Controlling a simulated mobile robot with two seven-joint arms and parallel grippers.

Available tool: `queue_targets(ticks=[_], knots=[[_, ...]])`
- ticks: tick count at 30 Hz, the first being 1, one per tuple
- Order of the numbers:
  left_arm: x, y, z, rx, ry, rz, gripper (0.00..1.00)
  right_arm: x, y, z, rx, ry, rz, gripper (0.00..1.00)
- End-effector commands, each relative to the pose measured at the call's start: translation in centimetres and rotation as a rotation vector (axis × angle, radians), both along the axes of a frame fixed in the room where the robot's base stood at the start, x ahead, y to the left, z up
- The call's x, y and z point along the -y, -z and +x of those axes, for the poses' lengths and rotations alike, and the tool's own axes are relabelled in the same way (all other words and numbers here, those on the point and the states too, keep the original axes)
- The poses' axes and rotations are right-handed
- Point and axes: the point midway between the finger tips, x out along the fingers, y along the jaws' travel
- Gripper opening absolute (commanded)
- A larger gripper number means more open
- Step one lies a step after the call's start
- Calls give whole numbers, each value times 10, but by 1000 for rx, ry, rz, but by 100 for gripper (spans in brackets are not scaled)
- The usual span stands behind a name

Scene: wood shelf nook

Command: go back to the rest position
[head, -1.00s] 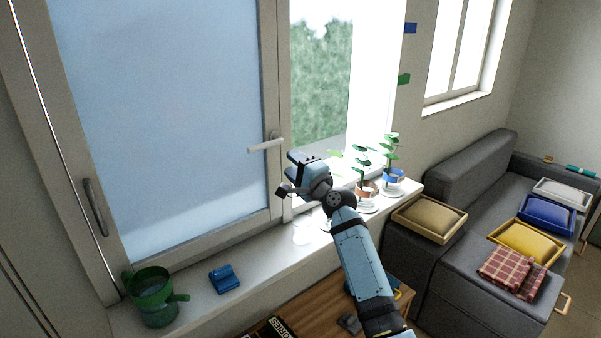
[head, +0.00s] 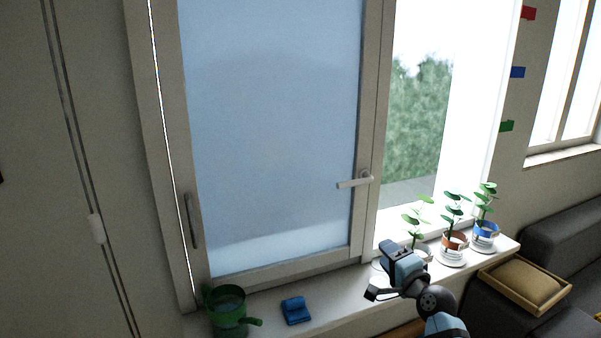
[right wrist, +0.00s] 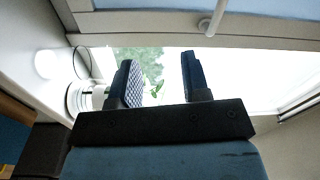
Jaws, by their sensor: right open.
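My right gripper (head: 382,270) is in the lower right of the head view, above the window sill and to the left of the potted plants. It is open and nothing shows between its fingers. In the right wrist view its two dark fingers (right wrist: 162,82) stand apart, with the bright window opening behind them. My left gripper is in neither view.
The window handle (head: 353,183) is above and left of the gripper. Three potted plants, including one in a blue-banded pot (head: 485,231), stand on the sill (head: 345,291). A green watering can (head: 229,314) and a blue object (head: 296,310) are at left. A cushion tray (head: 525,284) is at right.

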Motion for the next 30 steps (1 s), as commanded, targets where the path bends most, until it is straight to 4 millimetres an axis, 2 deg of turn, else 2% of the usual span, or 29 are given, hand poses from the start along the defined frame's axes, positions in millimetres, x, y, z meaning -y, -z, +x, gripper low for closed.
queue_targets(ticks=[1,3,5,6,8,9,13,15,18,21,25,30], knots=[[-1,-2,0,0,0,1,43,-2,39,-23,-35,10,-100,43],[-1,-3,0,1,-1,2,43,-5,83,-55,-65,17,-257,43],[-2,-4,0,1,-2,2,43,-7,118,-84,-89,12,-390,43],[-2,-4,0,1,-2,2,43,-9,139,-105,-104,4,-476,43],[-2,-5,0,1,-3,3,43,-13,169,-138,-122,-15,-606,43],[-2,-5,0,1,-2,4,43,-15,188,-161,-134,-32,-690,43],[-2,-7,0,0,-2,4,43,-23,238,-239,-157,-111,-957,43],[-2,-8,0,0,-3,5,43,-27,257,-280,-158,-161,-1083,43],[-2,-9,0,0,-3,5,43,-33,275,-330,-153,-232,-1229,43],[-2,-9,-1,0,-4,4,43,-38,284,-365,-142,-287,-1330,43],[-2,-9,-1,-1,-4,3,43,-40,289,-387,-131,-324,-1393,43],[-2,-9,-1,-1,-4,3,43,-41,290,-390,-128,-330,-1406,43]])
